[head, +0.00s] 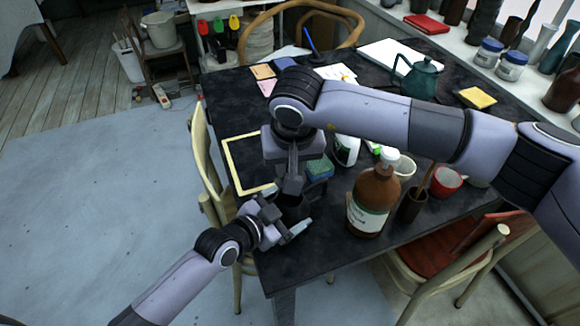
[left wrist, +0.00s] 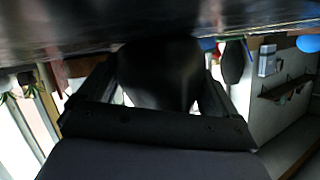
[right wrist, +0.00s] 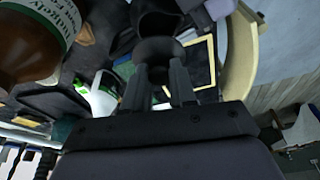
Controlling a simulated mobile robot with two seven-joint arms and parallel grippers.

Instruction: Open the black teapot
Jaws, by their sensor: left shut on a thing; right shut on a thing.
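The black teapot (head: 293,207) is at the table's near left edge, partly hidden by both grippers. My left gripper (head: 272,222) comes in low from the left and is shut on the teapot; its dark rounded body (left wrist: 160,75) fills the space between the fingers in the left wrist view. My right gripper (head: 292,184) points down from above. In the right wrist view it is shut on the dark round lid (right wrist: 160,50), with a dark round opening of the teapot (right wrist: 156,22) just beyond. How far the lid is apart from the pot is hard to tell.
A brown bottle (head: 374,200) and a dark cup (head: 410,205) stand to the right. A green sponge (head: 320,168) and a yellow frame (head: 240,165) lie close behind. A teal teapot (head: 420,80) is at the back. Chairs flank the table (head: 330,262).

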